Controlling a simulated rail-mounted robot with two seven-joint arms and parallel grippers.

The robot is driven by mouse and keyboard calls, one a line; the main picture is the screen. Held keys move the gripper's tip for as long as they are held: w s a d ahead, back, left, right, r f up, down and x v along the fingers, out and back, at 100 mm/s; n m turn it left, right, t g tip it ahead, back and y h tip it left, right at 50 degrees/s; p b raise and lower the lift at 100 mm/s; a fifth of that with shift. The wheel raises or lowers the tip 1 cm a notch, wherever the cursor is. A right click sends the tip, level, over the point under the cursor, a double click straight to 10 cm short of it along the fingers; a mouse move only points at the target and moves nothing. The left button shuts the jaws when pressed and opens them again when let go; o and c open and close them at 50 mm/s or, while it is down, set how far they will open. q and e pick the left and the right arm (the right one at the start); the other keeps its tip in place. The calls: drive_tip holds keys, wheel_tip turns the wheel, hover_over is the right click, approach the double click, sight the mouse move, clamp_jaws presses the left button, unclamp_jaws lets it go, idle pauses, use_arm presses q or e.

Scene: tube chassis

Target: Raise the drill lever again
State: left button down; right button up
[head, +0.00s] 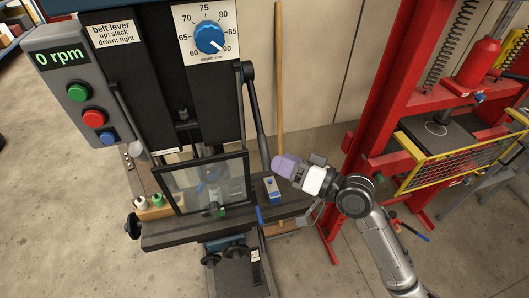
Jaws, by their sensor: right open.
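The drill press (155,75) stands left of centre. Its dark drill lever (255,112) has its hub beside the right side of the head, and its arm slants down and slightly right. My right gripper (278,164), with purple fingers, reaches in from the right. Its fingertips are close to the lower end of the lever; I cannot tell whether they touch it. It is open, and nothing shows between the fingers. My left gripper is not in view.
The display (60,57) reads 0 rpm. A red press frame (385,85) with a yellow mesh guard (455,168) stands at right.

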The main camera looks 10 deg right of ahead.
sight(265, 154)
drive_tip(key=shift+x, duration=2.8)
clamp_jaws()
